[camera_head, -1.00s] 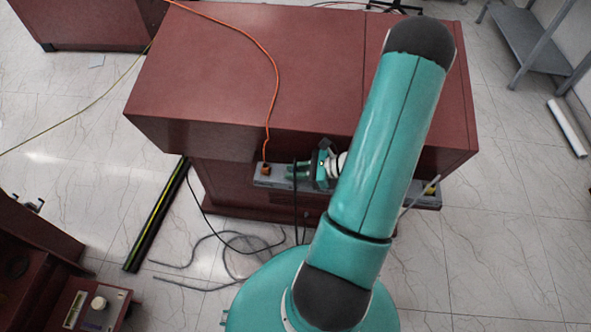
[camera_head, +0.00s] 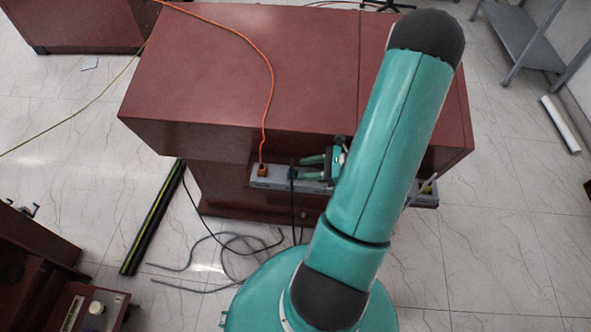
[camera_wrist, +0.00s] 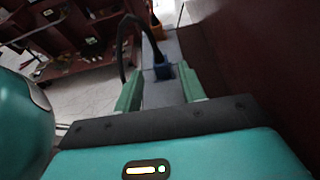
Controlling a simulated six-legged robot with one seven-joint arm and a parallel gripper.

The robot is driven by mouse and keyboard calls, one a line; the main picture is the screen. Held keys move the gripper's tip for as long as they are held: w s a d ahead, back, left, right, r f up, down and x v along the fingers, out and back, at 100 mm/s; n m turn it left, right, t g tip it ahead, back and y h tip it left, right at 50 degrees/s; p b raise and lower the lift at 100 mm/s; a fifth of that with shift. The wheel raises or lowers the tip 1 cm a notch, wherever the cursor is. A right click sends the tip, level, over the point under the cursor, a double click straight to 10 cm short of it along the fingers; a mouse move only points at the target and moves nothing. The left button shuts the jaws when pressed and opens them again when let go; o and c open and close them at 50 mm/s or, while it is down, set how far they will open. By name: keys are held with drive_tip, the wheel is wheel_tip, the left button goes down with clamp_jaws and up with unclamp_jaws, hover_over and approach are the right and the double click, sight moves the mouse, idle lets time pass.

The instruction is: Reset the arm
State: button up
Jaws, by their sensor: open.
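My teal arm (camera_head: 385,150) crosses the right half of the head view and hides part of the cabinet front. My gripper (camera_head: 305,168) shows just left of the arm, in front of the red-brown cabinet (camera_head: 240,75) and over its grey ledge. In the wrist view my gripper (camera_wrist: 160,88) has its two green fingers apart, with nothing held between them. A blue plug (camera_wrist: 162,70) with a black cable stands on the grey ledge (camera_wrist: 150,45) beyond the fingertips. In the head view the blue plug (camera_head: 292,173) is beside the fingertips.
An orange plug (camera_head: 261,170) with an orange cable sits at the ledge's left end. Grey and black cables (camera_head: 225,250) lie on the floor. A black and yellow bar (camera_head: 153,217) lies to the left. Open floor (camera_head: 500,240) is at right.

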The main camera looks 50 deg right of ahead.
drive_tip(key=shift+v, duration=1.1)
drive_tip(key=shift+s, duration=0.1)
